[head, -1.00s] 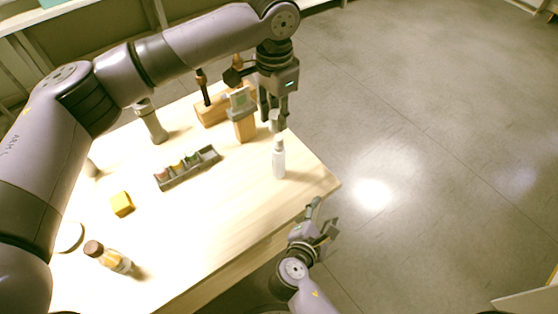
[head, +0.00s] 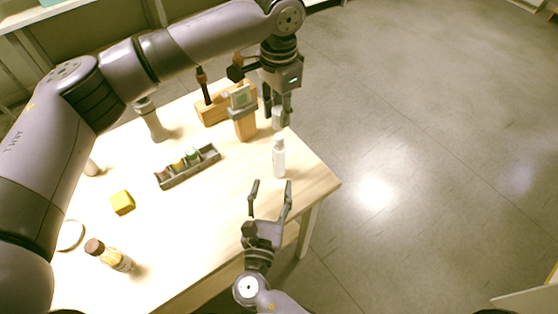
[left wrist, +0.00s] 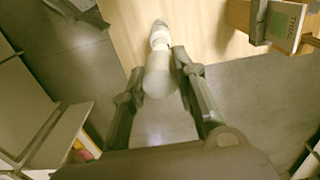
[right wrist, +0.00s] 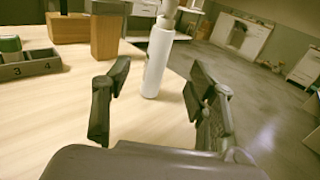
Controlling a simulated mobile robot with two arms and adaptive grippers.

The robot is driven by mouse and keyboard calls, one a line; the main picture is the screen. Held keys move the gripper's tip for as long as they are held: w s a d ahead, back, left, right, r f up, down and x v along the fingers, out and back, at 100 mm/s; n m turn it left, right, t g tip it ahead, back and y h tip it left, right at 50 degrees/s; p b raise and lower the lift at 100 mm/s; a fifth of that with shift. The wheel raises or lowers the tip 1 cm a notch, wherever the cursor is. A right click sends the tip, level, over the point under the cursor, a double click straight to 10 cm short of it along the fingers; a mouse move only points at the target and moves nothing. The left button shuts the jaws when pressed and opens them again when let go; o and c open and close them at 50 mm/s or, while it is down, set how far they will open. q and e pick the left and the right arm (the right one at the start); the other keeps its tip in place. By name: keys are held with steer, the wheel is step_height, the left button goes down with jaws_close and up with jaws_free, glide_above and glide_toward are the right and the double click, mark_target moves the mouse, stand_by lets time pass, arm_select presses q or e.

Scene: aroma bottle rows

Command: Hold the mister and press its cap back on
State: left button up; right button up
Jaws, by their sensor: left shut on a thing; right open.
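The white mister bottle (head: 279,160) stands upright near the table's right corner. It also shows in the right wrist view (right wrist: 156,65). My left gripper (head: 278,106) is shut on the pale grey cap (head: 278,119) and holds it just above the bottle's top. In the left wrist view the cap (left wrist: 159,82) partly hides the bottle below it. Whether cap and bottle top touch is hard to tell. My right gripper (head: 271,186) is open at the table's front edge, its fingers pointing at the bottle. In the right wrist view the bottle shows between its spread fingers but beyond them.
Behind the bottle stands a wooden block with a small display (head: 244,122). A numbered grey tray (head: 187,168) of small bottles lies to the left. A yellow cube (head: 122,203) and a brown-capped bottle (head: 108,256) are farther left. The table between right gripper and bottle is clear.

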mark_target(278, 158)
steer(key=w, duration=0.3)
steer(key=w+d, duration=0.1)
steer(key=w, duration=0.7)
steer(key=shift+w+d, duration=0.25)
steer(key=shift+d, duration=0.15)
steer(key=shift+c, duration=0.5)
jaws_close()
